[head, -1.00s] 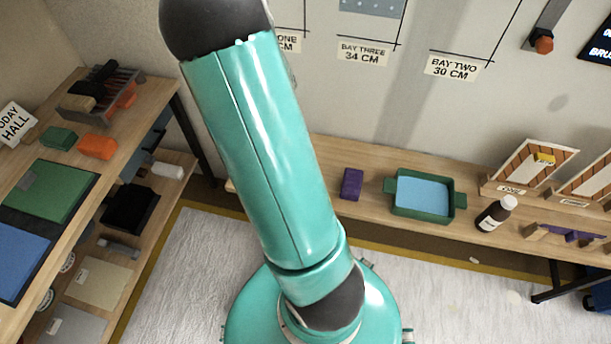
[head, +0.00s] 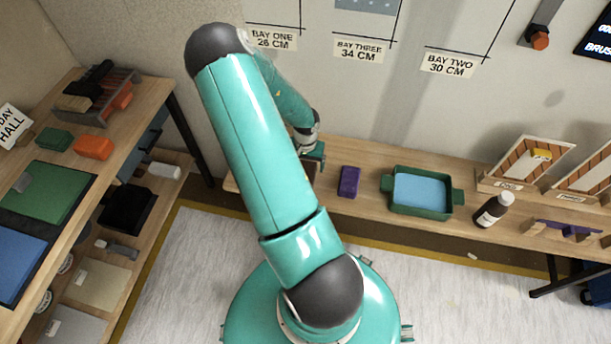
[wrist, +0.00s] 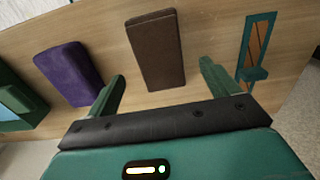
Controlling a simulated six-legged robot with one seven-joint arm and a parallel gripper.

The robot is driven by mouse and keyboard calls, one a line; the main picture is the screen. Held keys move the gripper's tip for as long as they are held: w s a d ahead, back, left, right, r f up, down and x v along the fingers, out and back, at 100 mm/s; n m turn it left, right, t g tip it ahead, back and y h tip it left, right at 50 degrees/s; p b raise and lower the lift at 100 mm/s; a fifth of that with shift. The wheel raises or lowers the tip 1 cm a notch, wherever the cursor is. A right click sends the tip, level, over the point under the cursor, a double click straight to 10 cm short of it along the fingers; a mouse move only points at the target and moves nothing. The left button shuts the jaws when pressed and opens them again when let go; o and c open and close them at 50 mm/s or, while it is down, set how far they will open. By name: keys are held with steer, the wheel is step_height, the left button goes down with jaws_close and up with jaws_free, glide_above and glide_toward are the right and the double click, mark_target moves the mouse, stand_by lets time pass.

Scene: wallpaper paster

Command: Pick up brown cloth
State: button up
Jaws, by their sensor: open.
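The brown cloth (wrist: 156,50) is a folded block on the wooden bench. In the wrist view it lies just beyond the fingertips, about midway between the two fingers. In the head view only a small brown part shows, mostly hidden by my gripper and arm. My gripper (wrist: 162,74) is open and empty, with the cloth apart from both fingers. In the head view my gripper (head: 315,153) is over the left part of the back bench.
A purple cloth (wrist: 69,73) lies left of the brown one. In the wrist view a teal-framed item (wrist: 246,65) lies right of the cloth. A shelf bench is at left.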

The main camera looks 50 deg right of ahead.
steer(key=f, duration=0.5)
steer(key=shift+a+f, duration=0.15)
steer(key=shift+a, duration=0.05)
steer(key=c, duration=1.1)
